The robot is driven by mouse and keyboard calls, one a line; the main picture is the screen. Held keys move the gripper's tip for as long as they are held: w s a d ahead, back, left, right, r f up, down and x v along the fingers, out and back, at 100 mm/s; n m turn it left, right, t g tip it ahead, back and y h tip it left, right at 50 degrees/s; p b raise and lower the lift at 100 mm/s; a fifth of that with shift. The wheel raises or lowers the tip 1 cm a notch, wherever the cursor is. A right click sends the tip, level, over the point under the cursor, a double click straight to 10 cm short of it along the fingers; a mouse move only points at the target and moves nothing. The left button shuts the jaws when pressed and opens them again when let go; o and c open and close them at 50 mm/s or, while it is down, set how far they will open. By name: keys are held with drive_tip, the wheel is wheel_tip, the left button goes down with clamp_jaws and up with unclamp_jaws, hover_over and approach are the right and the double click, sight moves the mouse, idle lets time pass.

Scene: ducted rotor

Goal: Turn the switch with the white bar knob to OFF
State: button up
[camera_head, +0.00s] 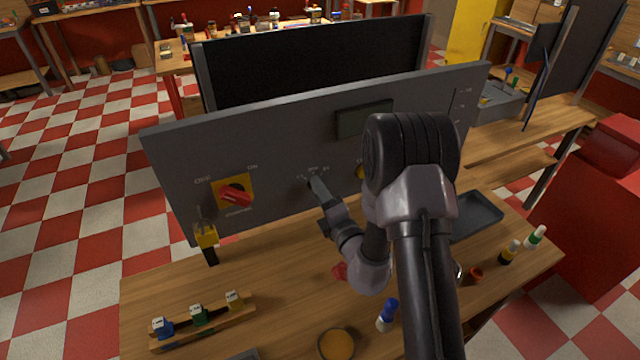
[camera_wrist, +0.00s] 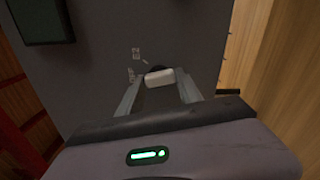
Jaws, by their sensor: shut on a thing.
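The white bar knob (camera_wrist: 160,77) shows in the wrist view on the dark grey panel (camera_wrist: 95,65), between the two fingertips of my gripper (camera_wrist: 159,84). My gripper is shut on this knob. Small white letters stand on the panel just beside the knob; one mark seems to read OFF. In the head view my gripper (camera_head: 315,184) reaches the lower middle of the panel (camera_head: 270,130) and hides the knob. Which mark the knob points at is hard to tell.
A red rotary switch (camera_head: 235,195) on a yellow plate sits left on the panel, with a yellow padlock (camera_head: 205,235) below it. A dark display (camera_head: 364,119) is above my gripper. A wooden rack (camera_head: 203,322), a bowl (camera_head: 336,344) and small bottles (camera_head: 387,314) stand on the bench.

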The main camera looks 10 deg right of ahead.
drive_tip(key=shift+r+m+p, duration=0.15)
drive_tip(key=shift+m+p, duration=0.8)
drive_tip(key=shift+m, duration=0.05)
drive_tip(key=o, duration=1.4)
